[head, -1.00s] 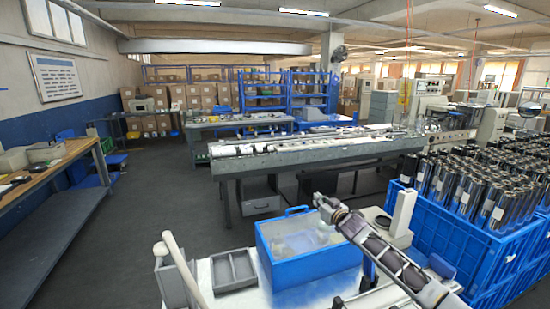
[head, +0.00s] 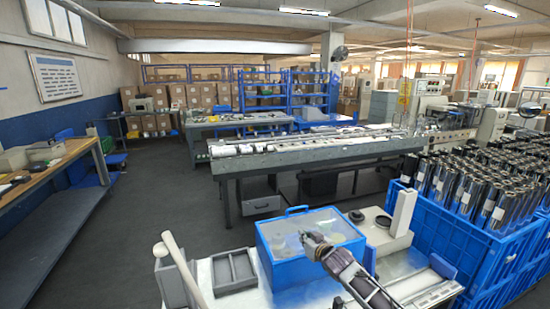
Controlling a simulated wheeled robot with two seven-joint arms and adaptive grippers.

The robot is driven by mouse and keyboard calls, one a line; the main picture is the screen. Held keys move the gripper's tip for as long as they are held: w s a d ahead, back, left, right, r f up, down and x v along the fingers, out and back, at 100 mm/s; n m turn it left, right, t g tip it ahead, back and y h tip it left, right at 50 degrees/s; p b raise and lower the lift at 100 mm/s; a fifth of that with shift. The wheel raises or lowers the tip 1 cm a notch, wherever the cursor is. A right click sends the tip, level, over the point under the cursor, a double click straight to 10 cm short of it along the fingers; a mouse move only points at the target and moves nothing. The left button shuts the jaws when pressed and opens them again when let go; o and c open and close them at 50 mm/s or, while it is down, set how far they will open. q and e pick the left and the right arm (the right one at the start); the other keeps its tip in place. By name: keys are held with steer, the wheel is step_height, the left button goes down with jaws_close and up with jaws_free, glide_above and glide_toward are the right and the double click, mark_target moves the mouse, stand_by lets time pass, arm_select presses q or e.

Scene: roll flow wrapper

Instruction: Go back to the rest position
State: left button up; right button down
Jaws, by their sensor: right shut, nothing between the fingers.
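My right gripper (head: 312,240) is at the end of my right arm, which comes in from the lower right. It is over the right part of a blue box with a clear lid (head: 290,268). The fingers look closed with nothing between them, and the arm hides part of the box's right side. I cannot tell whether the gripper touches the lid. My left gripper is out of the picture.
The box is on a light worktable (head: 232,300) with a grey divided tray (head: 234,269), a pale upright rod (head: 180,262) and a white device (head: 402,215). Blue crates (head: 440,225) of dark rolls stand at right. Open floor (head: 130,240) lies at left.

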steer(key=s+f+g+h, duration=0.15)
steer(key=s+f, duration=0.35)
steer(key=s, duration=0.5)
steer(key=s+f+g, duration=0.3)
steer(key=s+f, duration=0.1)
steer(key=s, duration=0.7)
steer(key=s+d+f+m+g+h, duration=0.15)
steer(key=s+d, duration=0.25)
steer(key=s, duration=0.4)
steer(key=s+d+g+h, duration=0.1)
steer(key=s+d+g, duration=0.15)
steer(key=s, duration=0.55)
steer(key=s+d+g+h, duration=0.1)
steer(key=s+d, duration=0.4)
steer(key=s, duration=0.2)
steer(key=s+f+g, duration=0.2)
steer(key=s+f, duration=0.1)
steer(key=f, duration=3)
steer(key=s+d+f, duration=0.2)
steer(key=s+f, duration=0.8)
steer(key=s, duration=0.1)
steer(key=s+d+f, duration=0.1)
steer(key=s+f, duration=0.9)
steer(key=s, duration=0.1)
steer(key=shift+s+d+g, duration=0.2)
steer(key=shift+d+g, duration=0.2)
steer(key=shift+g, duration=0.05)
steer(key=shift+f, duration=0.1)
